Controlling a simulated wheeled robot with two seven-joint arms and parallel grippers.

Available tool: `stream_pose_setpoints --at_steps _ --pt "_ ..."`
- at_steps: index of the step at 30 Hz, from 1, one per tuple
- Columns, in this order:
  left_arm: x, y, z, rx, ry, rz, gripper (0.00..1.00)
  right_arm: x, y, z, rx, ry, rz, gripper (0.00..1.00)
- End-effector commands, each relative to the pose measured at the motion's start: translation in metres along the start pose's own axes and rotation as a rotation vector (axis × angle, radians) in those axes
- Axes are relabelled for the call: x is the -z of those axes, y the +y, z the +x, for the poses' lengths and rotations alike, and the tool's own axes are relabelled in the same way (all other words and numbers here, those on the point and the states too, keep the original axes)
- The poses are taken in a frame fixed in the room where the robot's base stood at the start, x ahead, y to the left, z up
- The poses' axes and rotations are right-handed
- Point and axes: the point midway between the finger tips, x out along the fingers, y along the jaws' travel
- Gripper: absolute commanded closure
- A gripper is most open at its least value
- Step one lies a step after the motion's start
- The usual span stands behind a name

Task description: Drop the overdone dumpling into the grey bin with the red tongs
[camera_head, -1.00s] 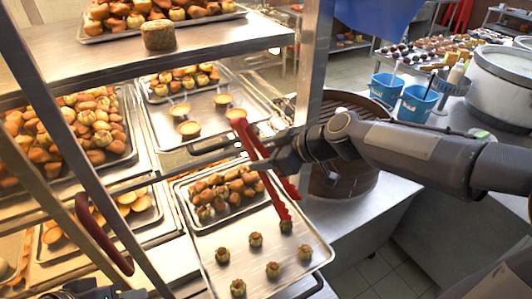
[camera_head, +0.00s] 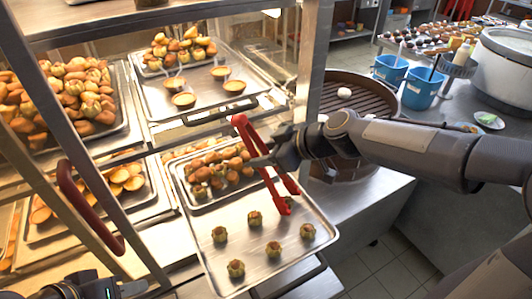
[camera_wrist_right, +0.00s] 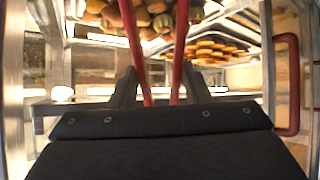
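The red tongs (camera_head: 262,165) are held in my right gripper (camera_head: 268,158) and slant down to the front tray. In the right wrist view, the two red arms of the tongs (camera_wrist_right: 160,60) pass between the fingers of my right gripper (camera_wrist_right: 162,92). The tong tips are at a dumpling (camera_head: 285,207) at the tray's right side, mostly hidden by them; I cannot tell whether they grip it. Other browned dumplings (camera_head: 273,249) stand apart on the tray; which is overdone is unclear. Part of my left gripper (camera_head: 92,288) shows at the bottom left, its fingers unclear. No grey bin is in view.
Rack posts (camera_head: 314,60) and a dark red handle (camera_head: 88,207) stand close by. Blue buckets (camera_head: 421,88) and a round brown steamer (camera_head: 350,95) are on the right counter.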

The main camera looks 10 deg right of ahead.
Motion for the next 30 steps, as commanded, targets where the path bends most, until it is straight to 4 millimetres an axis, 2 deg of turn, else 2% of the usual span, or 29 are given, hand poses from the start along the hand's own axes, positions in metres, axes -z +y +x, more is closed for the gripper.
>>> stream_pose_setpoints --at_steps 9,18,19,30 --pt "0.0 0.0 0.0 0.0 0.0 0.0 0.64 0.0 0.0 0.0 0.0 0.001 -0.001 0.59" --pt "0.0 0.0 0.0 0.0 0.0 0.0 0.64 0.0 0.0 0.0 0.0 0.0 0.0 0.98" --pt "0.0 0.0 0.0 0.0 0.0 0.0 0.64 0.001 0.0 -0.001 0.0 0.0 0.0 1.0" --pt "0.013 0.011 -0.025 0.0 0.0 0.0 0.64 0.035 0.003 -0.025 0.0 0.001 -0.002 1.0"
